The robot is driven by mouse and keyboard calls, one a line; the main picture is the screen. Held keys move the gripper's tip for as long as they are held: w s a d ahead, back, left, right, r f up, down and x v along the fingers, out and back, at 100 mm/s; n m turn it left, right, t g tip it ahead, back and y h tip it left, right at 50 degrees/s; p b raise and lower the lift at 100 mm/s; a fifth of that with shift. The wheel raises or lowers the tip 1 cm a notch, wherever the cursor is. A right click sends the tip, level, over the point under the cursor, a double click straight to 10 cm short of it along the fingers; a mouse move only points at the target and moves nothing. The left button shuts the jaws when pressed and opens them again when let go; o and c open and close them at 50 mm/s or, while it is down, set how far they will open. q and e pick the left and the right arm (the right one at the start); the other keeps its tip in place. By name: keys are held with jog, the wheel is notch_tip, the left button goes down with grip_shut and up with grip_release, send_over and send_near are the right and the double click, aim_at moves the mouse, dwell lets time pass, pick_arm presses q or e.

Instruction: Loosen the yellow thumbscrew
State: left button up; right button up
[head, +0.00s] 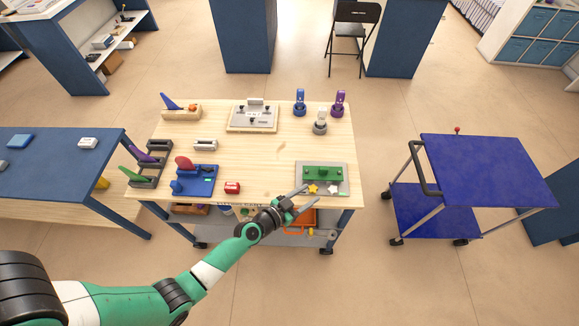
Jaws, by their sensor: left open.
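The yellow thumbscrew (313,188), a small star-shaped knob, sits at the front of a grey plate (342,166) on the right front of the wooden table. A white star-shaped knob (333,188) is just to its right, and a green block with knobs (323,174) is behind it. My left gripper (311,194) is open, with its fingers spread at the front left of the yellow thumbscrew. I cannot tell whether a finger touches it. My right gripper is not in view.
A blue cart (490,168) stands to the right. The table middle is clear.

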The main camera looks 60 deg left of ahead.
pick_arm(q)
jog(key=n+g+p, duration=0.1)
jog(key=g+p, duration=0.1)
send_near(311, 189)
jog(key=s+d, duration=0.1)
jog(key=s, duration=0.3)
jog(key=shift+t+y, duration=0.3)
jog(key=shift+y, duration=0.1)
jog(key=b+x, duration=0.1)
jog(key=x, duration=0.3)
jog(key=b+x, duration=0.2)
jog(key=x, duration=0.1)
jog(key=b+x, duration=0.2)
jog(key=x, duration=0.2)
jog(key=shift+w+d+r, duration=0.15)
jog(key=shift+w+r, duration=0.05)
jog(key=shift+w, duration=0.45)
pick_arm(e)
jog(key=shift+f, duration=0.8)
pick_arm(q)
jog(key=shift+c, duration=0.2)
grip_shut()
